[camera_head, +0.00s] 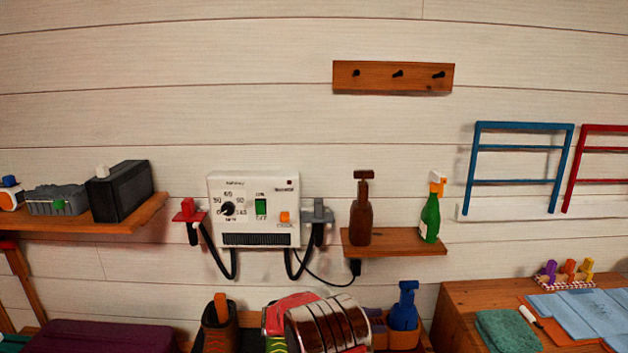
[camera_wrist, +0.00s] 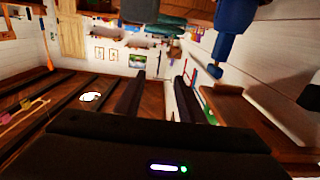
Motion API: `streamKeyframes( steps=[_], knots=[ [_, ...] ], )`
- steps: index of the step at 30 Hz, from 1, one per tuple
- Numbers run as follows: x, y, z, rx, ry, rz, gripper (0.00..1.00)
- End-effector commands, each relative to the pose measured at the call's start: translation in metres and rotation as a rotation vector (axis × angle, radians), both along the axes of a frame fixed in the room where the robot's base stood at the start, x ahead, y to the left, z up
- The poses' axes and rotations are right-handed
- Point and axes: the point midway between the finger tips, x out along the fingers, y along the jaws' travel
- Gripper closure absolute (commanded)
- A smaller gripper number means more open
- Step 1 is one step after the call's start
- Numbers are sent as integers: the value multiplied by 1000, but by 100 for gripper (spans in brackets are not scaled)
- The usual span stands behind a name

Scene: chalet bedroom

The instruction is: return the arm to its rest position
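My gripper (camera_wrist: 157,88) shows in the wrist view as two dark fingers standing apart above its dark body. It is open, and nothing is between the fingers. A small white and green light (camera_wrist: 165,168) glows on the gripper body. The wrist view looks out into the room, which appears turned over. I cannot make out my gripper in the head view.
A wall control box (camera_head: 253,210) with black hoses is at centre. A shelf (camera_head: 400,249) holds a brown bottle (camera_head: 361,213) and a green spray bottle (camera_head: 431,216). A blue spray bottle (camera_head: 404,309) stands below; a blue bottle (camera_wrist: 235,32) is near my gripper.

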Motion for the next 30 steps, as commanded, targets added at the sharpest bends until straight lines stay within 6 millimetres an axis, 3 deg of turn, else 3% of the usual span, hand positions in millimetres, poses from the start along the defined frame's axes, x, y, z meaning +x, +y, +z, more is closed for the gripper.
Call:
streamKeyframes(
  steps=[6, 14, 23, 30],
  knots=[
    [1, -2, -2, 6, -18, 1, 64],
    [23, -5, -18, 75, -67, 81, 64],
    [62, 2, -45, 161, -110, 257, 64],
    [108, 28, -78, 297, -116, 527, 64]
  ],
)
